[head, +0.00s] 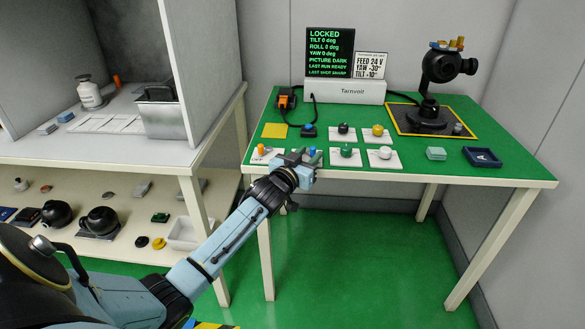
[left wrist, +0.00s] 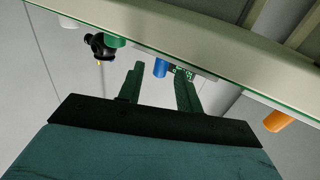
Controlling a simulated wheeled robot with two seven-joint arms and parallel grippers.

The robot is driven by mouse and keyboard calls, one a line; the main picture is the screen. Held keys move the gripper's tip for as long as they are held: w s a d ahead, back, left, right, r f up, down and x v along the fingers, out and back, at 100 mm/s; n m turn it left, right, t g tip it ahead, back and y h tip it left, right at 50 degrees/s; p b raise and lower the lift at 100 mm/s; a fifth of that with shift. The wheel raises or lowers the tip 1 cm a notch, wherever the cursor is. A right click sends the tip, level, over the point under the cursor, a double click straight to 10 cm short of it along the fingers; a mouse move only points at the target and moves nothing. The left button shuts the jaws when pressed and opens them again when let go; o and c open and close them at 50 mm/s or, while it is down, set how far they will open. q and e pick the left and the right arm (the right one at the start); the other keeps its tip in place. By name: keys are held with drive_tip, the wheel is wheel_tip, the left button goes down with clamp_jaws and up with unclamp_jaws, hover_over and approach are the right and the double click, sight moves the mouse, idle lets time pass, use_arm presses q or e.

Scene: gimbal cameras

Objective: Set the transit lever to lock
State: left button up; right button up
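The controls sit on white plates on the green-topped bench (head: 420,120). An orange upright control (head: 262,150) is at the front left, and a blue one (head: 311,152) is to its right. I cannot read which is the transit lever. The screen (head: 330,53) reads LOCKED. My left gripper (head: 300,158) is at the bench's front edge beside the blue control and hides part of its plate. In the left wrist view the gripper (left wrist: 160,85) is open and empty; the blue control (left wrist: 160,67) shows beyond the gap between its fingers, and the orange one (left wrist: 277,121) is off right.
Green (head: 346,151), white (head: 385,153), black (head: 343,129) and yellow (head: 378,130) knobs stand nearby. A black gimbal camera (head: 440,75) stands at the back right. A blue tray (head: 482,157) is at the right. A shelf unit (head: 225,130) stands left of the bench.

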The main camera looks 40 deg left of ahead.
use_arm(q)
drive_tip(key=s+d+p, duration=0.1)
drive_tip(key=s+p, duration=0.1)
drive_tip(key=s, duration=0.8)
drive_tip(key=shift+p, duration=0.3)
use_arm(e)
drive_tip(key=s+d+f, duration=0.2)
drive_tip(key=d+f, duration=0.2)
drive_tip(key=f, duration=0.2)
drive_tip(key=shift+s+f+g+h, duration=0.15)
drive_tip(key=shift+f+g+h, duration=0.1)
drive_tip(key=shift+g+h, duration=0.05)
